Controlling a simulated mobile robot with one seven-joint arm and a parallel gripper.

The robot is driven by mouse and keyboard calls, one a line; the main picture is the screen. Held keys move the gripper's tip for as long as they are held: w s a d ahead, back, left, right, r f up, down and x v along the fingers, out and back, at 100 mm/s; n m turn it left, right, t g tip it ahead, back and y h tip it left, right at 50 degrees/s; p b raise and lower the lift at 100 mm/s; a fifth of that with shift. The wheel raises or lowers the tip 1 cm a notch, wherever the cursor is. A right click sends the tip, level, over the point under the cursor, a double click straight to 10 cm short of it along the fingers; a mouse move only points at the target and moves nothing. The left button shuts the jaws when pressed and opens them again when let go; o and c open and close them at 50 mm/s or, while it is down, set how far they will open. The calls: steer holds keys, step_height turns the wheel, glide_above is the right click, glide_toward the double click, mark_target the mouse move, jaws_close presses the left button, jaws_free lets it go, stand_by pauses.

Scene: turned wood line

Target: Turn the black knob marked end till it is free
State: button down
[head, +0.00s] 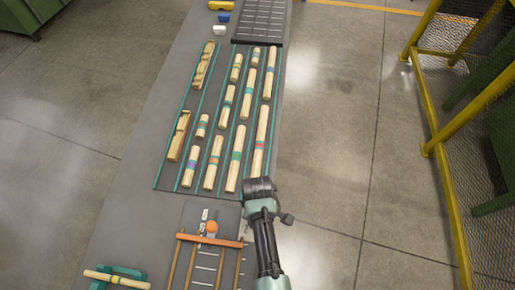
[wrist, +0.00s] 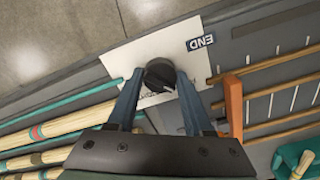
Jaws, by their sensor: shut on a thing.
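The black knob (wrist: 159,74) stands on a white plate (wrist: 125,62) in the wrist view. A dark label reading END (wrist: 200,42) is on the plate beside it. My gripper (wrist: 160,82) is shut on the knob, with one blue-grey finger on each side. In the head view my gripper (head: 259,190) is over the right edge of the bench, at the near end of the dark rack. It hides the knob there, and its fingertips do not show. I cannot tell how far the knob is turned.
Turned wood pieces (head: 235,158) lie in rows on a dark rack (head: 172,140) with teal rails. An orange crossbar (head: 209,240) with wooden rods stands close to my gripper; it also shows in the wrist view (wrist: 234,106). Open floor lies right, before a yellow fence (head: 437,170).

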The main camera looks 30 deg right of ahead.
steer(key=shift+w+n, duration=0.1)
steer(key=shift+n, duration=0.5)
steer(key=shift+c, duration=1.5)
jaws_free()
steer(key=shift+r, duration=0.1)
step_height(320, 180, up, 13)
